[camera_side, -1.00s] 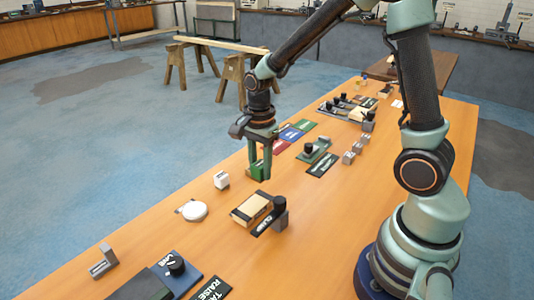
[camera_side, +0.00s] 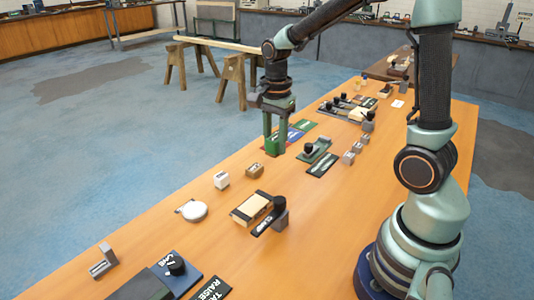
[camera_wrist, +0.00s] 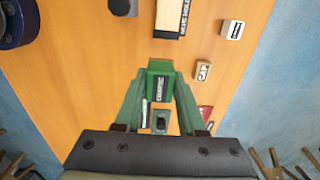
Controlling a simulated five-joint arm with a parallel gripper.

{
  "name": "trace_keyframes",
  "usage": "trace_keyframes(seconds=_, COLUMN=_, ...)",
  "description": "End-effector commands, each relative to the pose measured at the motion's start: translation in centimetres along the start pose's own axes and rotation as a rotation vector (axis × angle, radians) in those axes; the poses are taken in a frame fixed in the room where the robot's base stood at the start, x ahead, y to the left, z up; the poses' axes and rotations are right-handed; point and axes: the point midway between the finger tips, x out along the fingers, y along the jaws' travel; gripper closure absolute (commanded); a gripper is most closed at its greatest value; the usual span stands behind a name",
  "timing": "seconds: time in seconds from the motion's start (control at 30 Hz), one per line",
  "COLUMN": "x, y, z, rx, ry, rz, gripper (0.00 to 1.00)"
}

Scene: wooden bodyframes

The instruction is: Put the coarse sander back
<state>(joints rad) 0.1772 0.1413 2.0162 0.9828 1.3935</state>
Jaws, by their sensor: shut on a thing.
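My gripper (camera_side: 279,140) is shut on a green block (camera_side: 273,146), held upright between its fingers above the bench. In the wrist view the green block (camera_wrist: 160,81) sits between the fingertips and has a dark label too small to read for certain. I cannot tell whether it is the coarse sander. A red patch (camera_wrist: 206,113) shows beside the right finger in the wrist view.
A small tan block (camera_side: 254,170) and a white block (camera_side: 221,180) stand in front of the gripper. A green plate with a black knob (camera_side: 316,149) lies to its right. A tan-topped clamp piece (camera_side: 252,208) and a white disc (camera_side: 194,211) are nearer.

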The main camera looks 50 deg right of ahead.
Motion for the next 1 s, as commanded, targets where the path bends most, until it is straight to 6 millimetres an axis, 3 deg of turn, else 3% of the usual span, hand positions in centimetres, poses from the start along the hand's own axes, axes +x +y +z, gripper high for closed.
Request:
trace_keyframes(seconds=0.03, x=-1.4, y=0.4, z=-1.4, rx=0.008, ry=0.002, rz=-0.008, gripper=1.0)
trace_keyframes(seconds=0.2, x=-4.4, y=2.2, z=-4.2, rx=0.005, ry=0.001, rz=-0.003, gripper=1.0)
trace_keyframes(seconds=0.37, x=-4.5, y=3.0, z=-5.0, rx=0.001, ry=-0.001, rz=0.004, gripper=1.0)
trace_keyframes(seconds=0.9, x=8.1, y=3.1, z=-5.0, rx=-0.001, ry=-0.003, rz=0.008, gripper=1.0)
trace_keyframes(seconds=1.0, x=9.7, y=3.1, z=-5.0, rx=-0.001, ry=-0.002, rz=0.006, gripper=1.0)
